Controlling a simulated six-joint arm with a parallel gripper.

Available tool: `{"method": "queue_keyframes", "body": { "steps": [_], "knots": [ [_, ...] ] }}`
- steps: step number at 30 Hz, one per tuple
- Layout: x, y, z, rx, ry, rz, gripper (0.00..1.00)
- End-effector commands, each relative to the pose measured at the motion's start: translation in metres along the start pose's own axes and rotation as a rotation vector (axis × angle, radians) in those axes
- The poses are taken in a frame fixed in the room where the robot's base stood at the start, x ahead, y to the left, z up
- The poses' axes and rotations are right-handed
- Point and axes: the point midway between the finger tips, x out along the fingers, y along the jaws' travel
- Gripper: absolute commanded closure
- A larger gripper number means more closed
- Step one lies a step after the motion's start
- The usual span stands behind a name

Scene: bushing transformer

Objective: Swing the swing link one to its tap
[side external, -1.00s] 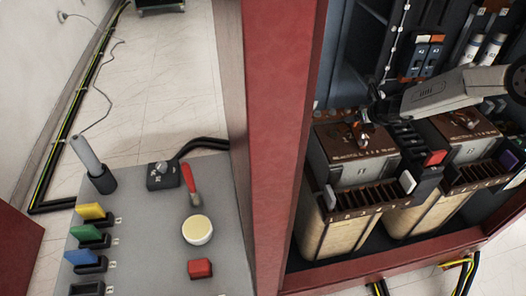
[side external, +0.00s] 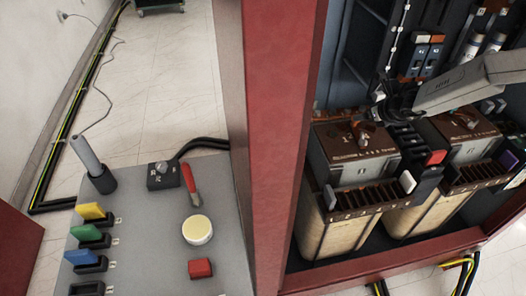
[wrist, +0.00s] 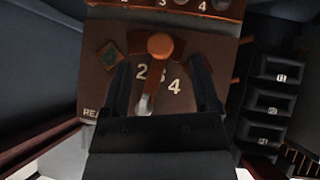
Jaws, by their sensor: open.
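In the wrist view, the swing link (wrist: 150,75) has a round copper pivot (wrist: 160,45) and a pale metal end (wrist: 145,105) that points down toward my gripper. It lies on a brown terminal board (wrist: 100,82) printed with 2, 3 and 4. The printing near the link is partly covered. In the side view, the link (side external: 362,137) stands on top of the left transformer (side external: 355,172). My gripper (wrist: 160,66) is open, one dark finger on each side of the link, with gaps visible.
A second, similar transformer (side external: 465,150) stands to the right, with a dark block and red switch (side external: 434,158) between them. The red cabinet post (side external: 275,150) rises left of the transformers. A grey control panel (side external: 150,240) with coloured switches is further left.

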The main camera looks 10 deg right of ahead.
Motion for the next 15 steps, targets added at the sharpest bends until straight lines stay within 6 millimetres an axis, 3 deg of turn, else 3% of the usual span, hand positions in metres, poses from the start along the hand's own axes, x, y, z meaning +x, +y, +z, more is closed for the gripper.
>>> {"method": "queue_keyframes", "body": {
  "steps": [6, 15],
  "knots": [
    [-0.022, 0.0, 0.0, 0.001, -0.001, 0.0, 0.21],
    [-0.034, 0.0, 0.0, 0.001, -0.001, 0.0, 0.21]
  ]
}}
